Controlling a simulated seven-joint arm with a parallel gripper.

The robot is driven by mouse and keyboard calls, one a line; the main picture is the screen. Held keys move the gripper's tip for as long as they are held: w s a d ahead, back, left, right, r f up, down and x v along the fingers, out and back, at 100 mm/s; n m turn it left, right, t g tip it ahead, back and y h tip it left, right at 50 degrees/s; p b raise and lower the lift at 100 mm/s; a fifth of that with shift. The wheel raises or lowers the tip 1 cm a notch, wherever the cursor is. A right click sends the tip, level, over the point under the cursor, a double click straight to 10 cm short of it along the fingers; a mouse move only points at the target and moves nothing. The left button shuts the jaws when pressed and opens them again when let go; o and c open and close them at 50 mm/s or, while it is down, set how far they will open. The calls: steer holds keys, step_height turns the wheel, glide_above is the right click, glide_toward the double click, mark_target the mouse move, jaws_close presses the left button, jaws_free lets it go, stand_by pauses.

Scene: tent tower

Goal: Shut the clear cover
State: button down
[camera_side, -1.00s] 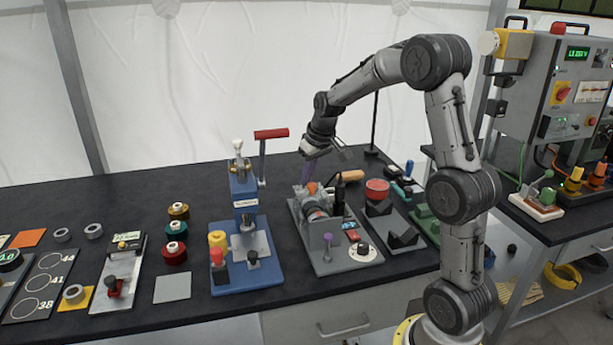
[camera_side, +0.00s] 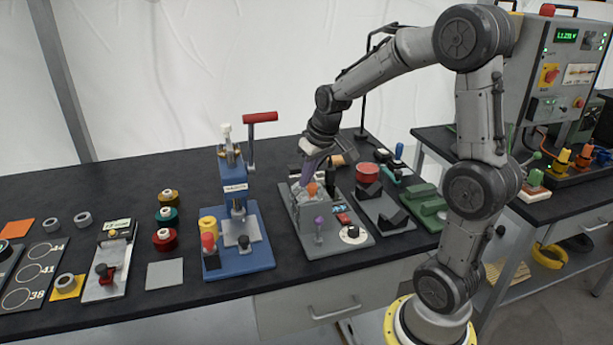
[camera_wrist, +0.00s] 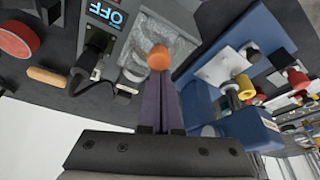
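The grey station plate (camera_side: 342,240) stands on the bench right of the blue press. An orange knob (camera_side: 311,190) shows over its middle, and it also shows in the wrist view (camera_wrist: 159,57). A glossy, see-through-looking surface (camera_wrist: 170,35) beyond the knob appears to be the clear cover; its exact angle is hard to tell. My gripper (camera_side: 302,181) reaches down from behind the station, close to the knob. In the wrist view its purple fingers (camera_wrist: 158,82) lie together, tips at the knob. I cannot tell whether they touch it.
The blue press (camera_side: 238,255) with a red-handled lever stands close on the left. A black plug and cable (camera_wrist: 95,52) and an OFF display (camera_wrist: 105,12) are beside the cover. A plate with black V-blocks (camera_side: 398,222) stands to the right.

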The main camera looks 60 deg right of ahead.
mark_target(297, 187)
steer(key=w, duration=0.1)
steer(key=w+d, duration=0.1)
steer(key=w, duration=0.1)
steer(key=shift+w+d+f, duration=0.1)
steer(key=shift+w, duration=0.1)
steer(key=shift+w+r, duration=0.1)
steer(key=shift+r, duration=0.5)
steer(key=s+a+r+n+t, duration=0.1)
steer(key=s+a+r, duration=0.1)
steer(key=a+r, duration=0.3)
steer(key=s+a+r+n, duration=0.1)
steer(key=s+a+r, duration=0.15)
steer(key=r, duration=0.55)
steer(key=s+a+f+n+t+y, duration=0.1)
steer(key=s+a+f+n, duration=0.1)
steer(key=s+a, duration=0.85)
steer(key=s+f, duration=0.5)
steer(key=s, duration=0.2)
steer(key=shift+d+f, duration=0.25)
steer(key=shift+f, duration=0.15)
